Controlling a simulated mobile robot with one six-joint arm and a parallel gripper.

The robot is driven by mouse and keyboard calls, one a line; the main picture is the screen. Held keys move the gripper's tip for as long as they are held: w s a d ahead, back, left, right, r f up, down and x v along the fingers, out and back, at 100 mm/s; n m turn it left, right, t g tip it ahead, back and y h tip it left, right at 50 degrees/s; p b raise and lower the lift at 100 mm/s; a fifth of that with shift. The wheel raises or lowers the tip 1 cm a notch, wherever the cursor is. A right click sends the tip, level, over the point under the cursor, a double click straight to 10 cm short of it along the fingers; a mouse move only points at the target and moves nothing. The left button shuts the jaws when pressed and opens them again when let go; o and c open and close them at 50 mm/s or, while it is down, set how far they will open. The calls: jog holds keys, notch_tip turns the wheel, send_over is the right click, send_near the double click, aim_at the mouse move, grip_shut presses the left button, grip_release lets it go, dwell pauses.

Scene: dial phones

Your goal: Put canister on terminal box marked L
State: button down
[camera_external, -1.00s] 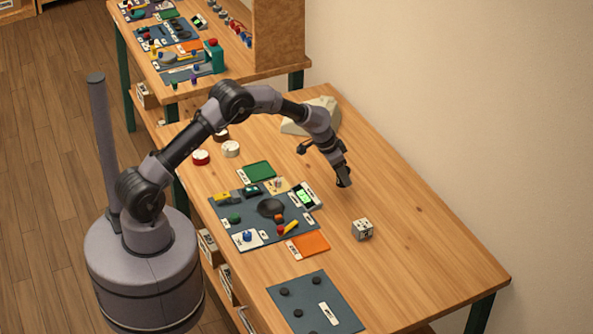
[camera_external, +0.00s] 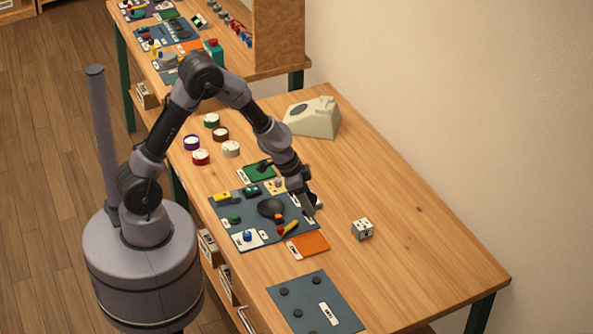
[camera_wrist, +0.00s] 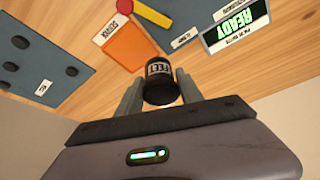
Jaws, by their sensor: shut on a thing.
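My gripper (camera_external: 314,208) is over the right edge of the blue-grey panel, its fingers pointing down. In the wrist view my gripper (camera_wrist: 160,90) is shut on a black canister (camera_wrist: 158,91) with a white label, held between the two fingers. The canister is hard to make out in the external view. A small light grey box (camera_external: 362,229) with dark marks stands alone on the table, to the right of my gripper. I cannot read a letter L on it, so I cannot tell if it is the terminal box.
The blue-grey panel (camera_external: 222,210) carries several parts. A READY display (camera_wrist: 236,25) and an orange pad (camera_external: 309,245) lie close to my gripper. A panel with dark knobs (camera_external: 345,312) is at the front. A beige phone (camera_external: 318,122) and several round pots stand behind.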

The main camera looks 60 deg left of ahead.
jog(key=s+d+r+m, duration=0.2)
jog(key=d, duration=0.3)
jog(key=p, duration=0.4)
send_near(368, 224)
jog(key=shift+w+d+f+h, duration=0.3)
jog(key=shift+w+f, duration=0.35)
jog(key=shift+w, duration=0.15)
jog(key=shift+w+f, duration=0.1)
jog(key=shift+f, duration=0.3)
jog(key=shift+f+b, duration=0.55)
jog(key=shift+f, duration=0.75)
jog(key=shift+f, duration=0.15)
jog(key=c, duration=0.8)
grip_release()
jog(key=shift+o, duration=0.2)
